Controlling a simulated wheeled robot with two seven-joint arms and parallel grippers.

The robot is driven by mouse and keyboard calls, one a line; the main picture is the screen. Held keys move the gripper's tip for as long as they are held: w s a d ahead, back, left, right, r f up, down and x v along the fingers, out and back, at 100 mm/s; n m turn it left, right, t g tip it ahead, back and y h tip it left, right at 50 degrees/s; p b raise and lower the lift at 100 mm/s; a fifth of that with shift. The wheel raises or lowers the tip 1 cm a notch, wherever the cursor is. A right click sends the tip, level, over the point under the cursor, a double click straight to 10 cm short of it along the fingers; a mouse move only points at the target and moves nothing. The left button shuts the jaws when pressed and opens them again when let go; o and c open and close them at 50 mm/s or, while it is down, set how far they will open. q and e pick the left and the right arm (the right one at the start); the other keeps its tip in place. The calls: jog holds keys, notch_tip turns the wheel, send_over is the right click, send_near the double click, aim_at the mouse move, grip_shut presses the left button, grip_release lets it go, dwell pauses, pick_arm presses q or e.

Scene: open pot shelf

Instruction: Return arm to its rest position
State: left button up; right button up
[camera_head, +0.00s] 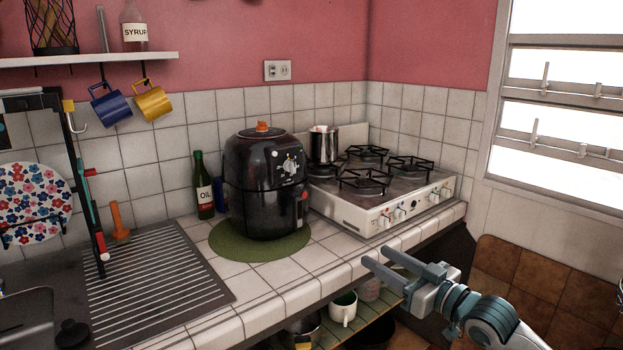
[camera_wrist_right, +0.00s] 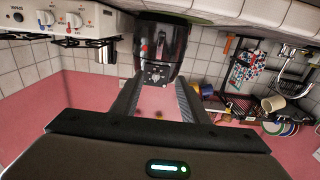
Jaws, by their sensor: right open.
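My right gripper (camera_head: 378,256) is open and empty. It reaches in from the lower right of the head view and appears in front of the counter's front edge, to the right of the open shelf (camera_head: 381,316) under the counter. Its two fingers also show apart in the right wrist view (camera_wrist_right: 158,92), with nothing between them. My left gripper is not in view.
A black air fryer (camera_head: 262,190) stands on a green mat (camera_head: 227,246) on the tiled counter (camera_head: 290,280). The stove (camera_head: 385,200) with a metal pot (camera_head: 323,144) is right of it. An oil bottle (camera_head: 203,188) and drainer (camera_head: 155,285) are left. The floor right of the counter looks clear.

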jog(key=d+f+m+h, duration=0.3)
jog(key=f+h, duration=0.1)
jog(key=f, duration=1.8)
jog(key=s+d+f+m+g+h, duration=0.1)
jog(key=s+f, duration=0.3)
jog(key=f, duration=0.6)
jog(key=s+d+f+m+g+h, duration=0.1)
jog(key=s+f+h, duration=0.15)
jog(key=f, duration=0.65)
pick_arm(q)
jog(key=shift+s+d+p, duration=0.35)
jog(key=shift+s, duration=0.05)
pick_arm(e)
jog(key=s+f+g+h, duration=0.1)
jog(key=s+f+g, duration=0.2)
jog(key=s+f, duration=1.1)
jog(key=s+a+f+g+h, duration=0.1)
jog(key=s+f+g, duration=0.2)
jog(key=s+f, duration=1.2)
jog(key=s, duration=0.8)
jog(key=shift+a+f+g, duration=0.2)
jog(key=shift+f+g, duration=0.1)
jog(key=shift+g, duration=0.1)
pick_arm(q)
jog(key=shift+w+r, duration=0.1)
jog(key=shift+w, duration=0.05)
